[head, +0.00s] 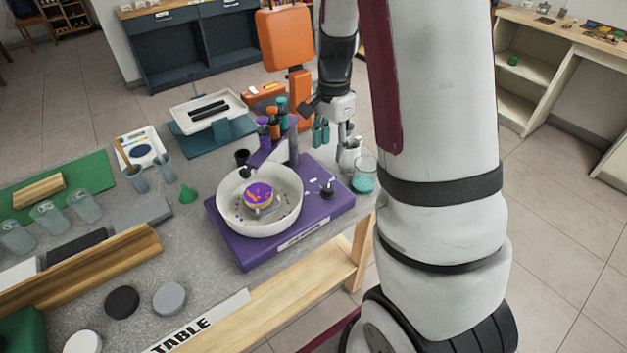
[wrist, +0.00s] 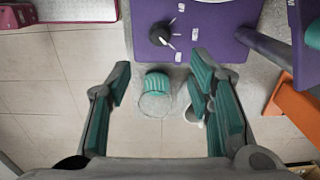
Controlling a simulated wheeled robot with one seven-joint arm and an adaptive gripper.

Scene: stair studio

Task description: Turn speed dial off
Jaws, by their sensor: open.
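The speed dial (head: 327,188) is a black knob on the right part of the purple spin-machine base (head: 312,209). In the wrist view the dial (wrist: 160,33) stands near the top middle, with a pale pointer toward the lower right and small white labels beside it. My gripper (head: 331,134) is open and empty, behind and above the dial in the head view. In the wrist view my gripper (wrist: 160,78) has its teal-padded fingers spread wide, with the dial beyond the fingertips and not touched. The label text is too small to read.
The white bowl (head: 236,221) holds a purple-and-orange disc. Paint bottles (head: 272,122) and an orange panel (head: 284,35) stand behind.

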